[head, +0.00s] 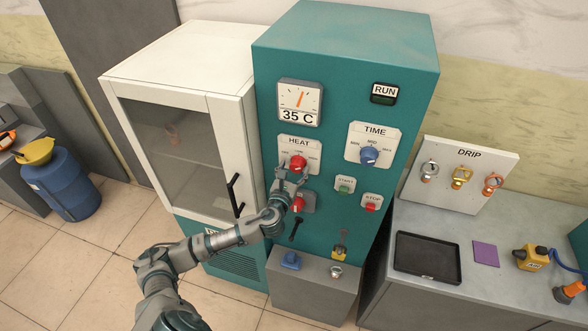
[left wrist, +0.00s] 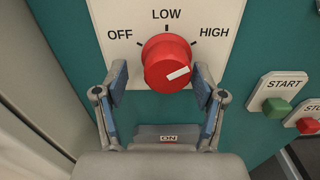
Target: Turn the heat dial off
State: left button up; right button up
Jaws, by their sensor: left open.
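The red heat dial (head: 298,161) sits on a white HEAT plate on the teal cabinet front. In the left wrist view the dial (left wrist: 166,60) is large, and its white pointer mark slants to the right and slightly up, towards the HIGH side. The labels OFF, LOW and HIGH show around it. My left gripper (head: 289,178) is just below and in front of the dial. In the left wrist view my left gripper (left wrist: 160,72) is open, with one finger on each side of the dial. A gap shows at the left finger; contact at the right finger is unclear. My right gripper is out of view.
Below the heat dial is a grey plate with a red knob (head: 297,204). A blue TIME dial (head: 369,155), a green START button (head: 344,188) and a red STOP button (head: 370,206) are to the right. A white cabinet door's black handle (head: 234,194) stands out at left.

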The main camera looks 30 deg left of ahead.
pick_arm(q)
jog(key=shift+a, duration=0.1)
jog(key=c, duration=0.3)
jog(key=shift+d, duration=0.55)
jog(key=c, duration=0.8)
jog(key=shift+r, duration=0.1)
jog(key=shift+c, duration=0.2)
jog(key=shift+a, duration=0.15)
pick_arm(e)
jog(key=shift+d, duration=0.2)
